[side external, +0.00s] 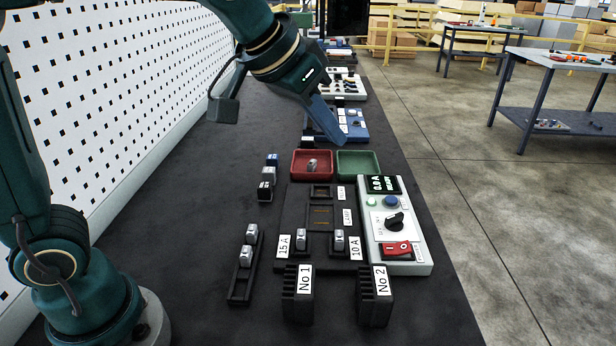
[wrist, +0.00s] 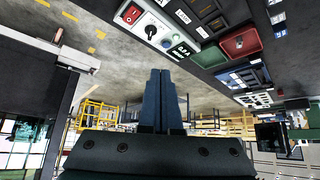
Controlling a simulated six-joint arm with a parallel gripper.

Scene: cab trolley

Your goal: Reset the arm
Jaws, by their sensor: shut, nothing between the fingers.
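My gripper (side external: 327,124) hangs in the air above the far part of the dark bench, beyond the red tray and pointing down to the right in the side view. In the wrist view my gripper's two blue fingers (wrist: 161,78) lie together, with nothing visible between them. My green arm reaches across from the upper left, and its base stands at the lower left.
The dark bench (side external: 180,255) holds a red tray (side external: 298,176) with a small part in it, a green tray (side external: 372,168), a white control box (side external: 418,254) and black blocks No 1 (side external: 297,309) and No 2 (side external: 375,309). A white perforated panel (side external: 110,90) borders the left.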

